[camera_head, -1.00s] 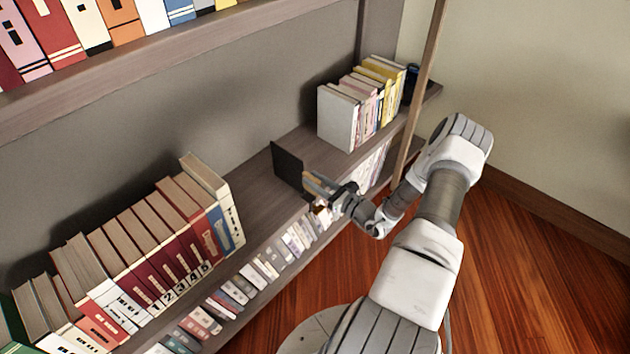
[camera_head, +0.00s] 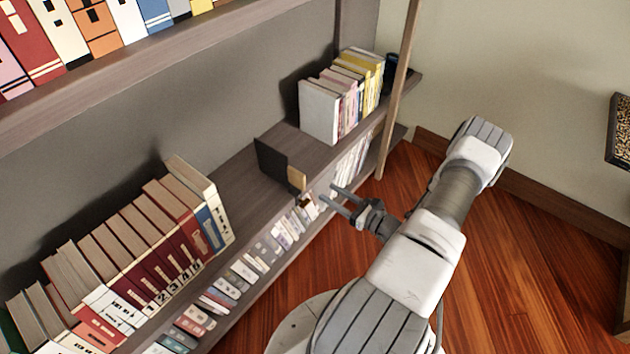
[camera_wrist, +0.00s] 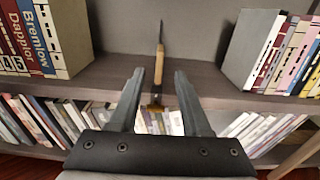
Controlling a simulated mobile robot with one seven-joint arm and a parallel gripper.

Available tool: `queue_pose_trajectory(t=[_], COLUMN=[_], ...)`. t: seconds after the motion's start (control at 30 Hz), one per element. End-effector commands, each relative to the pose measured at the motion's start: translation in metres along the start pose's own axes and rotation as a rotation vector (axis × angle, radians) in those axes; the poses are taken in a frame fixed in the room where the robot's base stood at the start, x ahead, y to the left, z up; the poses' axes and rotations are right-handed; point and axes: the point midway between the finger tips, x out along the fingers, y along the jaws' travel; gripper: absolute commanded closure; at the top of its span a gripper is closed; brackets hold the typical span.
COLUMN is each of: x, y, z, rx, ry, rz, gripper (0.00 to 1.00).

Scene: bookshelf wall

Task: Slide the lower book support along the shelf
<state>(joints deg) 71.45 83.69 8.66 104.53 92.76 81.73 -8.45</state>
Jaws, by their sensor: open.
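The book support (camera_head: 272,160) is a thin dark upright plate on the middle shelf, in the gap between two rows of books. A pale wooden handle (camera_head: 296,180) is on its front side near the shelf edge. In the wrist view the support shows almost edge-on, with its handle (camera_wrist: 158,68) pointing towards me. My gripper (camera_head: 332,194) is open and empty, out in front of the shelf, just apart from the handle. In the wrist view the handle lines up between the two fingers (camera_wrist: 160,80).
A row of large books (camera_head: 140,240) leans on the shelf left of the support. A pale book (camera_head: 319,112) heads another row to its right. Bare shelf (camera_head: 243,180) lies on both sides. A lower shelf holds small books (camera_head: 245,272). A wooden post (camera_head: 399,90) stands at the right.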

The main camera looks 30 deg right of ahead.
Motion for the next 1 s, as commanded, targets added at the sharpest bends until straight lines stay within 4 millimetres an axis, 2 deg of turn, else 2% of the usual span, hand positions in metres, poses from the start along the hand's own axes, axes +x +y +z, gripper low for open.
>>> queue_pose_trajectory(t=[0.1,0.3,0.5,1.0], x=[-0.024,-0.047,-0.052,-0.051], y=[0.000,0.000,0.000,0.000], z=[0.001,0.000,0.000,0.001], rx=[0.001,0.001,0.000,-0.003], ry=[0.001,0.000,0.000,0.001], rz=[-0.003,-0.001,0.000,0.005], gripper=[0.53,0.53,0.53,0.53])
